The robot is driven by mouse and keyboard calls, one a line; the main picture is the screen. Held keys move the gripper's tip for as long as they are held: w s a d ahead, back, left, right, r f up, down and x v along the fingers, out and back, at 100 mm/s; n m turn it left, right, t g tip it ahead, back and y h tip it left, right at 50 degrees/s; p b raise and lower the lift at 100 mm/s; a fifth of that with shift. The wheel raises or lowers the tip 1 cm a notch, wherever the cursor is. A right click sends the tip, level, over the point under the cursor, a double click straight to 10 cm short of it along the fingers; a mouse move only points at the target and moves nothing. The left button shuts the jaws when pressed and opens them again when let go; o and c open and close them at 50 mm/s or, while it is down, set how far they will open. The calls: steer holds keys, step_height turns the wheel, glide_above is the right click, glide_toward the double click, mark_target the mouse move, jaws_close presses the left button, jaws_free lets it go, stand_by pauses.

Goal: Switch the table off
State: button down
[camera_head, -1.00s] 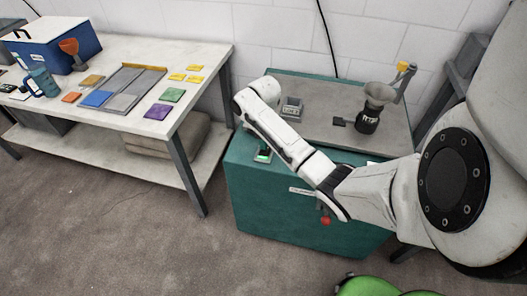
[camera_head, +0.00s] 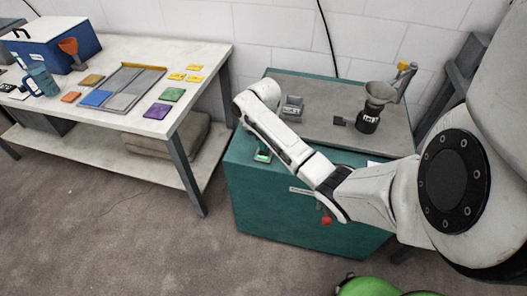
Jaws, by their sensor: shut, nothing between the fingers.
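The table appears to be the teal cabinet-like bench (camera_head: 250,205) with a grey top, right of centre against the wall. A small dark switch-like fitting (camera_head: 263,156) with a lit green patch sits at the upper left of its front. A red knob (camera_head: 326,220) is on the front, partly behind my arm, beside a pale label strip (camera_head: 301,190). My white arm reaches in from the right across the bench, its far joint above the bench's left end. My gripper cannot be made out; it seems hidden behind the arm.
On the bench top stand a small grey box (camera_head: 292,105), a small dark block (camera_head: 339,121) and a dark jar with a funnel (camera_head: 369,119). A white worktable (camera_head: 125,118) with a tray and coloured tiles stands left.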

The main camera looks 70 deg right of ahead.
steer(key=shift+f+b, duration=0.4)
steer(key=shift+f, duration=0.35)
stand_by(0.3)
step_height(320, 180, up, 7)
steer(key=p, duration=0.7)
stand_by(0.3)
stand_by(0.5)
